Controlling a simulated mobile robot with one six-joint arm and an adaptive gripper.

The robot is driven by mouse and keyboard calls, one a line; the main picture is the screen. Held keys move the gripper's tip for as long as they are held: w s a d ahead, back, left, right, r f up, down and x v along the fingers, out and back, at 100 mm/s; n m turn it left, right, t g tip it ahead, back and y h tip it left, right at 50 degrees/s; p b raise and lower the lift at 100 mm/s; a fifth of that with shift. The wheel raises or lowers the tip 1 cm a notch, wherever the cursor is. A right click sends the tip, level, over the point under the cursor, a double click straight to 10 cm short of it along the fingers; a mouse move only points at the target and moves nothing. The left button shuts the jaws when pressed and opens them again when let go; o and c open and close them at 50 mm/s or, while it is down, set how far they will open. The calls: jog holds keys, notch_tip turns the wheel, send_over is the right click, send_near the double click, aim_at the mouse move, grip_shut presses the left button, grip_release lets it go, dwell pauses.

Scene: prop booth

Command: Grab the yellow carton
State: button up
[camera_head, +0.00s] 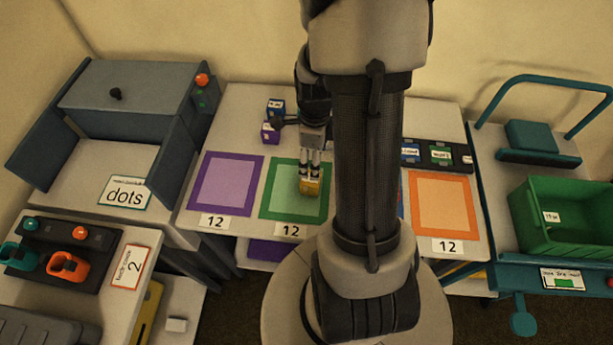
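The yellow carton (310,187) is a small box at the green-bordered mat (278,208) on the middle table. It shows directly below my gripper (311,172). My gripper points down, and its fingertips reach the top of the carton in the picture. Whether the fingers touch or hold the carton is too small to tell. My arm hides the part of the table to the right of the green mat.
A purple mat (227,184) and an orange mat (445,205) flank the green one. Blue (276,107) and purple (270,133) cartons stand behind. A dark tray (437,155) holds cartons at back right. A grey booth (125,105) stands left, a green crate (570,220) right.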

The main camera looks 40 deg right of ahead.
aim_at(311, 181)
notch_tip(311, 181, down, 8)
jog(key=shift+w+r+b, duration=0.1)
jog(key=shift+b, duration=1)
jog(key=shift+w+f+b, duration=0.2)
jog(key=shift+f+b, duration=0.45)
jog(key=shift+f, duration=0.75)
jog(key=shift+w+f+b, duration=0.2)
jog(key=shift+f+b, duration=0.4)
jog(key=shift+f, duration=0.75)
jog(key=shift+r, duration=0.1)
jog(key=shift+c, duration=0.5)
jog(key=c, duration=1.1)
